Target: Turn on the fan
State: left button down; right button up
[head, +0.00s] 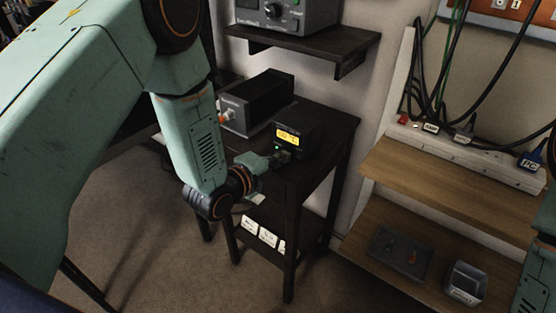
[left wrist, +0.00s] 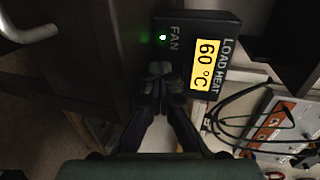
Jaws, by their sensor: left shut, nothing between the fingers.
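A small black box (head: 310,134) sits on the dark wooden stand. Its lit yellow display (head: 288,137) reads LOAD HEAT 60 °C in the left wrist view (left wrist: 207,63). The word FAN (left wrist: 174,39) is printed beside a green light (left wrist: 163,38) on the same face. My left gripper (head: 280,159) is shut and empty, its fingertips close in front of the lower part of that face. The fingertips also show just below the FAN label in the left wrist view (left wrist: 164,88). They hide the fan control, and I cannot tell whether they touch it. My right gripper is out of view.
A larger black unit (head: 256,100) stands behind the box on the stand (head: 335,121). A shelf (head: 314,39) with a grey device (head: 291,12) hangs above. Wooden shelves (head: 455,185) with a cabled power strip (head: 470,151) are at right. Carpet lies in front.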

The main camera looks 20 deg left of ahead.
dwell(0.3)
pick_arm(q)
jog(key=shift+s+a, duration=0.25)
jog(key=shift+s, duration=0.25)
jog(key=v, duration=0.7)
jog(key=shift+d+r, duration=0.1)
jog(key=shift+r, duration=0.05)
